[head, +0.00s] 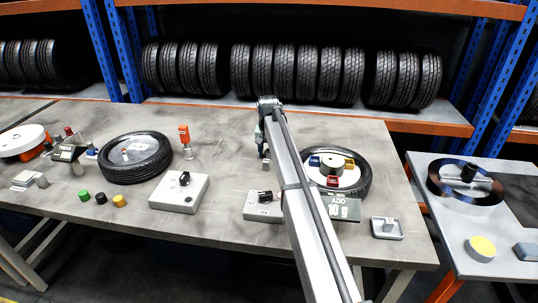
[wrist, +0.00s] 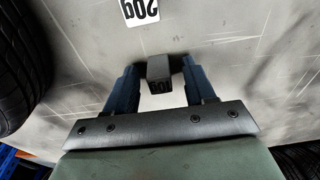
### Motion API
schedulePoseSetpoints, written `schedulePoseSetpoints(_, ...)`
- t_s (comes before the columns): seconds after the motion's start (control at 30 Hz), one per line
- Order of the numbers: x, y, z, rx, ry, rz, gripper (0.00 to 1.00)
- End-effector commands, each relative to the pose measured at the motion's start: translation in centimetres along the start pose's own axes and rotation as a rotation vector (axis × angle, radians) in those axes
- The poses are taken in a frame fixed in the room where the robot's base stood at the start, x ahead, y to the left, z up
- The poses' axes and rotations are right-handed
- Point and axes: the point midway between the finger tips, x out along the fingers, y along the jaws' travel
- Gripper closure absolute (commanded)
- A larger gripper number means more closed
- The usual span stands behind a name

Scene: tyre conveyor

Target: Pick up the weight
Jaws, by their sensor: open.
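My gripper (wrist: 160,74) is open, with one blue finger on each side of the block. Narrow gaps show between the fingers and the block, so it is not clamped. In the head view my gripper (head: 264,150) is low over the middle of the table, and a small grey block (head: 266,166) shows just below it. My arm hides part of the table there.
A tyre with coloured bins (head: 366,184) and an ADD 10 g display (head: 345,208) stand right of my arm. Another tyre (head: 135,158), an orange-topped tool (head: 184,134) and a grey button box (head: 179,193) are left.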

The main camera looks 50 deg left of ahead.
Motion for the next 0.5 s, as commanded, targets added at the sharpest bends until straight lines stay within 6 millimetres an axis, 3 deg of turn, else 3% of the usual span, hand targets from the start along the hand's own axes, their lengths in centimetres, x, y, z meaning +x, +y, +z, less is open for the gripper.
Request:
schedulePoseSetpoints(0.2,0.10,0.01,-0.02,0.000,0.001,0.000,0.46)
schedulePoseSetpoints(0.5,0.07,0.01,-0.02,0.000,0.001,0.000,0.74)
